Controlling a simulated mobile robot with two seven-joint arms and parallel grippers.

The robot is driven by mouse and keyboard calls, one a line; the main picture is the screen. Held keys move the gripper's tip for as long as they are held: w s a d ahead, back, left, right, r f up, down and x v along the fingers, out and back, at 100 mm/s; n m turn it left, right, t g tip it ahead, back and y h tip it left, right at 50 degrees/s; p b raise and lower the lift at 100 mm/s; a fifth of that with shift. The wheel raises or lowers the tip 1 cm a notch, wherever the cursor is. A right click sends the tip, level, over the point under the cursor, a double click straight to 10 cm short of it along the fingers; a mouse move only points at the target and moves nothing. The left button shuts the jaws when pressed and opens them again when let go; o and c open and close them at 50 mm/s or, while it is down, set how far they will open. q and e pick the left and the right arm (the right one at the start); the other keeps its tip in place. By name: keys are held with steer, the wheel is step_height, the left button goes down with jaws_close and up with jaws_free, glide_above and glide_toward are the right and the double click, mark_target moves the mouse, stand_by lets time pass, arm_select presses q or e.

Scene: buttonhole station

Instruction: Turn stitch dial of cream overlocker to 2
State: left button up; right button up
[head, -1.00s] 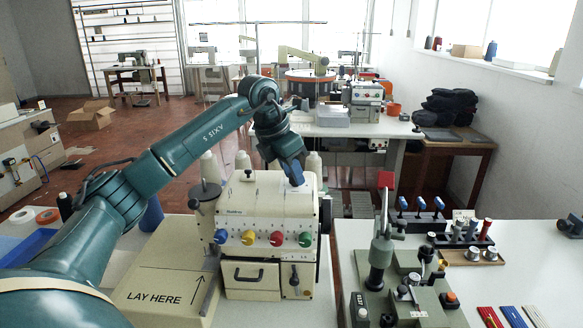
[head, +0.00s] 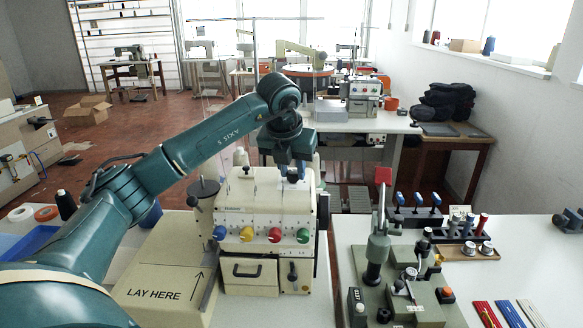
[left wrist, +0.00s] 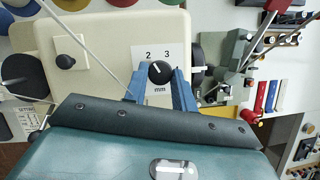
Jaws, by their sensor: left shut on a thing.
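The cream overlocker (head: 265,202) stands on the left table, with a row of blue, yellow, red and green knobs on its front. Its black stitch dial (left wrist: 160,72) shows in the left wrist view on a white plate marked 2, 3 and mm. A light pointer line on the dial leans up and left, towards the 2. My left gripper (head: 292,176) reaches down to the machine's top right. In the left wrist view its blue fingers (left wrist: 160,80) are shut on the dial, one on each side. In the head view the gripper hides the dial.
A black knob (left wrist: 66,62) sits on another plate on the machine's top. A cream board marked LAY HERE (head: 160,294) lies left of it. A green-grey device (head: 400,290) stands on the right table, across a gap. A dark and blue item (head: 568,222) is cut off at right.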

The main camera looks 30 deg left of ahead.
stand_by(0.4)
arm_select(q)
steer(key=o, duration=1)
steer(key=v, duration=1.3)
steer(key=shift+r+b, duration=0.15)
steer(key=shift+b, duration=0.25)
arm_select(e)
steer(key=shift+w+a, duration=0.15)
steer(key=shift+f, duration=0.15)
steer(key=shift+s, duration=0.2)
